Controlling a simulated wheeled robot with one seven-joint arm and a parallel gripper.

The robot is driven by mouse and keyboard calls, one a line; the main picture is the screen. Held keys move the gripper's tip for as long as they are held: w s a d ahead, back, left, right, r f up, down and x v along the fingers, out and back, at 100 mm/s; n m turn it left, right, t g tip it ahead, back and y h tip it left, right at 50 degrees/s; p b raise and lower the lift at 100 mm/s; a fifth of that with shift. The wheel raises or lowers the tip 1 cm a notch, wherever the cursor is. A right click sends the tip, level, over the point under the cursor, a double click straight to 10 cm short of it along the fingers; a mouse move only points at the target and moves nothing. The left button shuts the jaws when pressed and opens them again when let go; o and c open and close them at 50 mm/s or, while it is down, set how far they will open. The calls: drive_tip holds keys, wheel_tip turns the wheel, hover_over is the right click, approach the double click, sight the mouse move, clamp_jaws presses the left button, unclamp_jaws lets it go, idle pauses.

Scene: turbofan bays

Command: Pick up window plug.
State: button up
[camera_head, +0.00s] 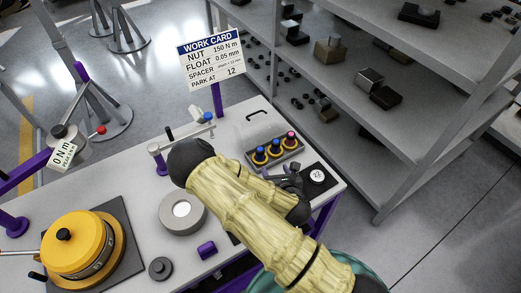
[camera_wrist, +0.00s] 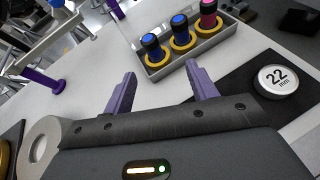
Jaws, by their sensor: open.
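No part is labelled as the window plug, so I cannot tell for sure which one it is. A grey tray (camera_head: 276,167) on the bench holds three knob-like plugs in yellow rings: a blue one (camera_wrist: 154,47), another blue one (camera_wrist: 181,32) and a red-pink one (camera_wrist: 209,17). My gripper (camera_wrist: 163,84) is open and empty, its two purple fingers apart and pointing toward the tray, with bare bench between. In the head view my arm hides much of the gripper.
A round 22 mm piece (camera_wrist: 278,79) lies on a dark mat right of my gripper. A grey ring (camera_head: 183,211), a purple block (camera_head: 207,249) and a yellow round device (camera_head: 77,247) stand on the bench. A work card (camera_head: 212,56) stands behind; shelves (camera_head: 392,110) rise at right.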

drive_tip(key=shift+s+a+r+n+y, duration=0.2)
drive_tip(key=shift+a+n+y, duration=0.35)
drive_tip(key=shift+n, duration=0.65)
drive_tip(key=shift+w, duration=0.1)
drive_tip(key=shift+a+f+b, duration=0.1)
drive_tip(key=shift+a+b, duration=0.05)
drive_tip(key=shift+b, duration=0.25)
drive_tip(key=b+x, duration=0.1)
drive_tip(key=b, duration=0.5)
drive_tip(key=shift+w+a, duration=0.2)
drive_tip(key=shift+a, duration=0.05)
drive_tip(key=b, duration=0.3)
drive_tip(key=shift+w+f, duration=0.2)
drive_tip(key=b, duration=0.3)
drive_tip(key=shift+w+d+f+b, duration=0.1)
drive_tip(key=shift+f+b, duration=0.1)
drive_tip(key=shift+b, duration=0.2)
